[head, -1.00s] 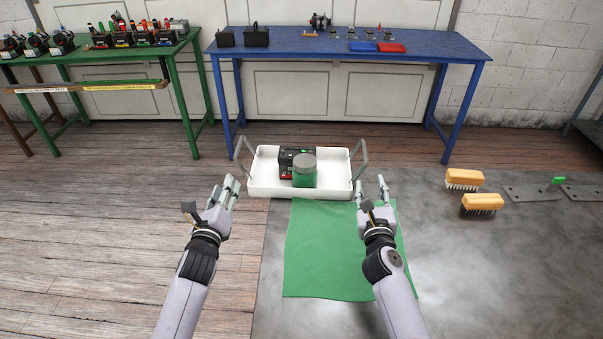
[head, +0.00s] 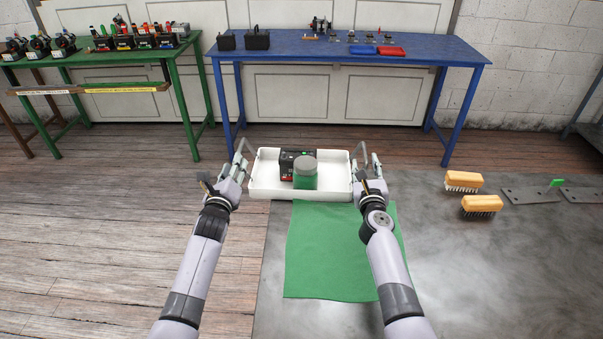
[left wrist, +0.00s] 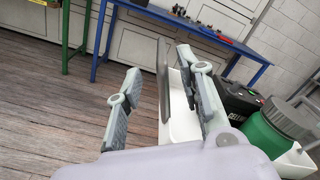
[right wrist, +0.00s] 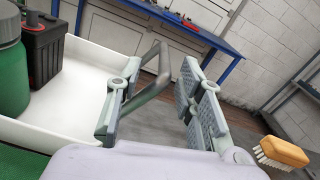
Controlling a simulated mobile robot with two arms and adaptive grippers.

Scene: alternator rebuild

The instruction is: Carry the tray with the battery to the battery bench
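The white tray (head: 262,188) has a grey handle at each end and sits at the far edge of the grey work surface. The black battery (head: 287,164) stands in it behind a green jar with a grey lid (head: 304,176). My left gripper (head: 240,168) is open at the left handle; in the left wrist view the handle (left wrist: 163,85) stands between its spread fingers. My right gripper (head: 369,170) is open at the right handle; in the right wrist view the handle (right wrist: 152,88) passes between its spread fingers. Neither gripper is visibly closed on a handle.
A green cloth (head: 325,260) lies in front of the tray. Two brushes (head: 482,203) and flat metal plates (head: 533,194) lie right. Beyond open wooden floor stand a blue bench (head: 400,52) with two black boxes and small parts, and a green bench (head: 75,73) with several units.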

